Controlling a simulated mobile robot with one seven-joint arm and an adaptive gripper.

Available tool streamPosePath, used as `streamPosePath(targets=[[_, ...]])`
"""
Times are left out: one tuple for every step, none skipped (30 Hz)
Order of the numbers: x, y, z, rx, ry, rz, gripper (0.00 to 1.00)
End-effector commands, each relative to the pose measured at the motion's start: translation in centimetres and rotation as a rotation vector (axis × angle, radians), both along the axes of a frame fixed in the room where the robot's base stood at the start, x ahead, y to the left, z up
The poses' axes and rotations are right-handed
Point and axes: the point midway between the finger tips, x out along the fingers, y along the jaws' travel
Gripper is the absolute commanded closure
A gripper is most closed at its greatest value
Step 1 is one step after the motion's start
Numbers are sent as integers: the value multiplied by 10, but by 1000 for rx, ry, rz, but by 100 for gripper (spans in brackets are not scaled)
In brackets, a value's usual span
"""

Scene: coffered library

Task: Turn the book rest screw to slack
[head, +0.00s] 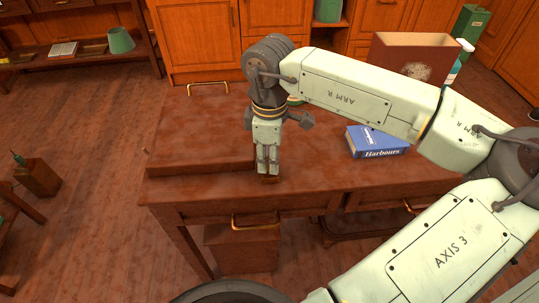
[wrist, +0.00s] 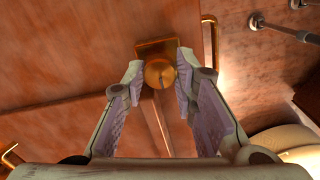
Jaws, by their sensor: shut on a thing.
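The book rest screw is a round brass knob (wrist: 159,73) with a dark slot, set before a brass plate (wrist: 157,47) in the wrist view. My gripper (wrist: 160,84) is shut on it, one fingertip at each side. In the head view my gripper (head: 268,168) points down at the desk's front edge, with a small bit of brass (head: 271,179) under its tips. The book rest appears to be the flat wooden slab (head: 195,130) on the left of the desk. The screw's threads are hidden.
A blue book marked Harbours (head: 376,143) lies on the desk (head: 325,180) right of my gripper. An open brown box (head: 405,55), a white bottle (head: 464,50) and a green can (head: 471,22) are at the back right. A brass handle (head: 208,86) is at the slab's far edge.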

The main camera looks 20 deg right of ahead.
Motion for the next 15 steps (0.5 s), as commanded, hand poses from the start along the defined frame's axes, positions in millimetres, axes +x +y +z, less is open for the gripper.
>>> streamPosePath(targets=[[0, 0, 0, 0, 0, 0, 90], [0, 0, 0, 0, 0, 0, 92], [0, 0, 0, 0, 0, 0, 95], [0, 0, 0, 0, 0, 0, 97], [0, 0, 0, 0, 0, 0, 99], [0, 0, 0, 0, 0, 0, 100], [0, 0, 0, 0, 0, 0, 100], [0, 0, 0, 0, 0, 0, 100], [0, 0, 0, 0, 0, 1, 100], [0, 0, 0, 0, 0, 3, 100], [0, 0, 0, 0, 0, 5, 100], [0, 0, -1, -1, 0, 10, 100], [0, 0, -1, -1, 0, 16, 100], [0, 0, -1, -1, 0, 22, 100], [0, 0, -2, -1, 0, 32, 100]])
